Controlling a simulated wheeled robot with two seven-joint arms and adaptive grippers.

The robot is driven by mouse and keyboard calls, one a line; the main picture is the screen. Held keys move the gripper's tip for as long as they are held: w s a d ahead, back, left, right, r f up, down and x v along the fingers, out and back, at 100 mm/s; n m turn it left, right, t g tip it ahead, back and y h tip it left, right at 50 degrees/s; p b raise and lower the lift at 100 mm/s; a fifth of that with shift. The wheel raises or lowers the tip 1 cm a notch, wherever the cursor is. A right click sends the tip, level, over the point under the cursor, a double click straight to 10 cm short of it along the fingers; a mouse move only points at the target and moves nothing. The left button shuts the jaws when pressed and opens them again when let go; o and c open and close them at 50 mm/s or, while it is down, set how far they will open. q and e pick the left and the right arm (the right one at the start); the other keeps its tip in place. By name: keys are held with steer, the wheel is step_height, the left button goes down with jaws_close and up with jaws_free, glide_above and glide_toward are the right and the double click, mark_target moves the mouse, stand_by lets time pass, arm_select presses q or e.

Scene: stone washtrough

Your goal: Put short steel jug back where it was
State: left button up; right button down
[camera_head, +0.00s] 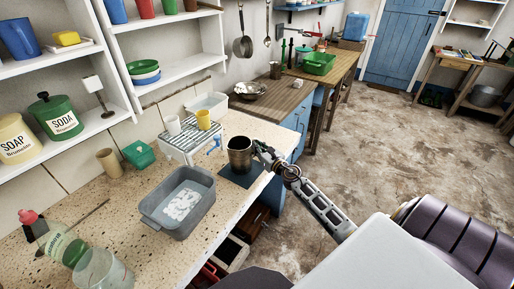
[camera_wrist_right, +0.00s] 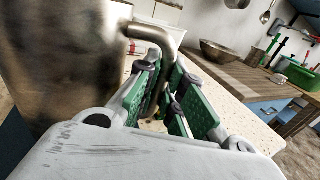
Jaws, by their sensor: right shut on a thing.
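The short steel jug (camera_head: 240,155) is upright over a dark blue mat (camera_head: 231,183) at the front edge of the speckled counter. I cannot tell whether its base touches the mat. My right gripper (camera_head: 260,150) reaches in from the right and is shut on the jug's handle. In the right wrist view the jug's body (camera_wrist_right: 58,60) fills the upper left, and its curved handle (camera_wrist_right: 155,36) runs down between the green-padded fingers (camera_wrist_right: 162,98). My left gripper is not in view.
A grey basin (camera_head: 178,205) stands left of the jug. A wooden worktop (camera_head: 285,105) lies beyond the counter.

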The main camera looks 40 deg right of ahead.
steer(key=shift+f, duration=0.15)
steer(key=c, duration=1.5)
jaws_free()
steer(key=shift+c, duration=0.2)
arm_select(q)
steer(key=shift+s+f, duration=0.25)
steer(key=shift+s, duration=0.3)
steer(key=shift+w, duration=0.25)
